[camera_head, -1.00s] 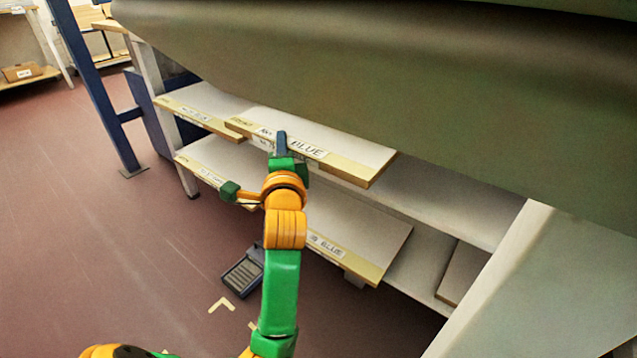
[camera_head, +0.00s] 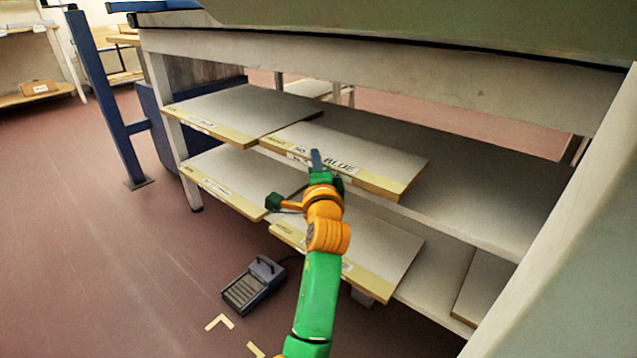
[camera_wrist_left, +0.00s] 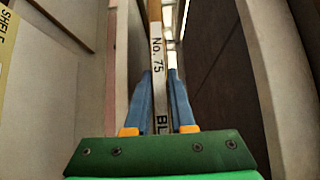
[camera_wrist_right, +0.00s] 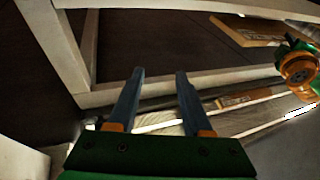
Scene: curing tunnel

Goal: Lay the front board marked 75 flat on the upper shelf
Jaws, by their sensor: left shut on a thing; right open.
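The front board marked 75 (camera_head: 385,161), pale with a yellow edge and a label reading BLUE, is roughly level at the front of the upper shelf (camera_head: 480,180). Its front edge sticks out past the shelf; I cannot tell whether its underside fully touches. My left gripper (camera_head: 316,160) is shut on its front edge. In the left wrist view, the blue fingers (camera_wrist_left: 159,95) pinch the edge bearing the "No. 75" label (camera_wrist_left: 157,62). My right gripper (camera_wrist_right: 158,85) shows only in the right wrist view, open and empty near the pale frame.
Another board (camera_head: 240,108) lies on the upper shelf, close at the left. Boards (camera_head: 235,172) and (camera_head: 370,246) lie on the lower shelf. A pale upright panel (camera_head: 560,230) stands at the right. A foot pedal (camera_head: 253,285) is on the floor. The upper shelf's right part is clear.

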